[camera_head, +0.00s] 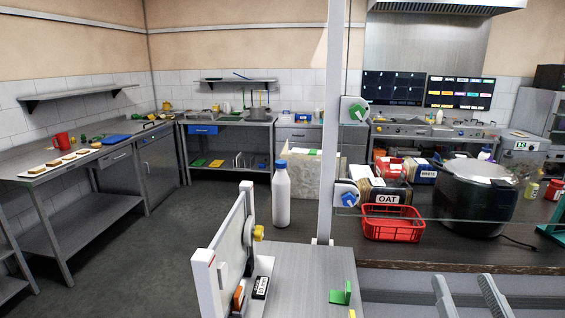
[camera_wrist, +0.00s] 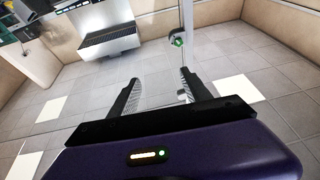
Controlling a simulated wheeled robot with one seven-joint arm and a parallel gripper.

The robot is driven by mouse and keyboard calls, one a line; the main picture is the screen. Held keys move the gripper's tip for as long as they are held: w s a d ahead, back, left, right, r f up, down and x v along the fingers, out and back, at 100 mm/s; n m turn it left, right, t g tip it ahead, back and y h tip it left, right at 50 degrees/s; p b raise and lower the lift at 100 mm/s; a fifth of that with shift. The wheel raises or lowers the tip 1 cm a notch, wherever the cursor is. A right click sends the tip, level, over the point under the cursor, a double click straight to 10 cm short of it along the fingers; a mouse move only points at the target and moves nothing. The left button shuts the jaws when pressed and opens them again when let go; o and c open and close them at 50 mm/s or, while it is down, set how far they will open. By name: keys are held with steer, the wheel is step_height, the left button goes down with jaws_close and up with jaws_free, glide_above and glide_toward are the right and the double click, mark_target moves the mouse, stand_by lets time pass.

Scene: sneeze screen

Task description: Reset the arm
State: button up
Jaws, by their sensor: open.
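My gripper (camera_wrist: 156,82) shows in the wrist view with its two dark fingers spread apart and nothing between them. Behind the fingers is tiled wall and floor, with a post bearing a green knob (camera_wrist: 178,41). In the head view two grey finger-like parts (camera_head: 468,297) show at the bottom right edge, apart from each other and above the counter front. They appear to be my gripper's fingers, and they touch nothing that I can see. The rest of my arm is out of the head view.
A metal post (camera_head: 333,120) with green and blue knobs rises from the counter. A framed panel (camera_head: 232,245) stands upright at the front. Open floor (camera_head: 130,265) lies to the left.

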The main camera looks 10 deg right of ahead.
steer(key=s+a+f+n+g+y, duration=0.1)
steer(key=s+a+f, duration=0.4)
steer(key=s+f, duration=0.6)
steer(key=s+a+f+n+g+y+b, duration=0.1)
steer(key=s+a+f+g+y, duration=0.2)
steer(key=s+a+f+g, duration=0.3)
steer(key=s+f, duration=0.4)
steer(key=s, duration=0.5)
steer(key=shift+s+a+f+y+b, duration=0.3)
steer(key=shift+f, duration=0.1)
